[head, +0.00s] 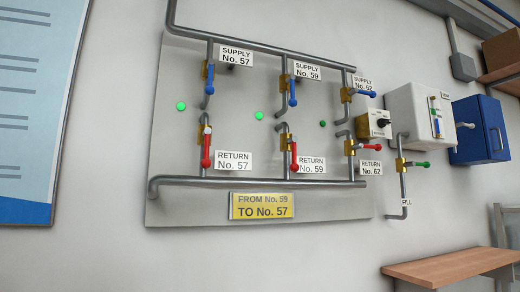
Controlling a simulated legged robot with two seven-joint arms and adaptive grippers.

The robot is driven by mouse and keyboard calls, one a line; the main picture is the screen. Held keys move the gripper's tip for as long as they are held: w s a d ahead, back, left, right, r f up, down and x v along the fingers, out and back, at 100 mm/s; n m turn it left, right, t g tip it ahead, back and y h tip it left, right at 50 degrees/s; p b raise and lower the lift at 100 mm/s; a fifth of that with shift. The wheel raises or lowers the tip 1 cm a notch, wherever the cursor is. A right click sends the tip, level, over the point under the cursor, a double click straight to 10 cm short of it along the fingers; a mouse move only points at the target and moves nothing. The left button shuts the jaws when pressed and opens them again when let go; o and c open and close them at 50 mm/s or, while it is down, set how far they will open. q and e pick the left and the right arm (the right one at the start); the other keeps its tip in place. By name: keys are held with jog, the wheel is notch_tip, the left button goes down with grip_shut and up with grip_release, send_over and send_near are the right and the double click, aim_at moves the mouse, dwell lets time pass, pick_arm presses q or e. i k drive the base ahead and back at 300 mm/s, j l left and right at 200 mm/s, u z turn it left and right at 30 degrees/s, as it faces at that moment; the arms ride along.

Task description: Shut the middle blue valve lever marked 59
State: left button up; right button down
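The middle blue lever (292,93) is on the upper row, beside the label SUPPLY No. 59 (307,71). It points down, roughly along its vertical pipe, on a brass valve body (284,83). The left blue lever (209,80) at SUPPLY No. 57 (236,57) also points along its pipe. The right blue lever (366,94) at SUPPLY No. 62 (364,84) points sideways to the right, across its pipe. Neither of my grippers is in view.
Below, red levers 57 (206,152) and 59 (294,156) point down; red lever 62 (371,147) points right. Two green lamps (181,106) look lit; the third (323,124) is dark. A white box (407,108), blue cabinet (478,135) and wooden bench (450,266) stand right.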

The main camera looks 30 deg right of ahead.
aim_at(292, 102)
jog(key=z, duration=1.2)
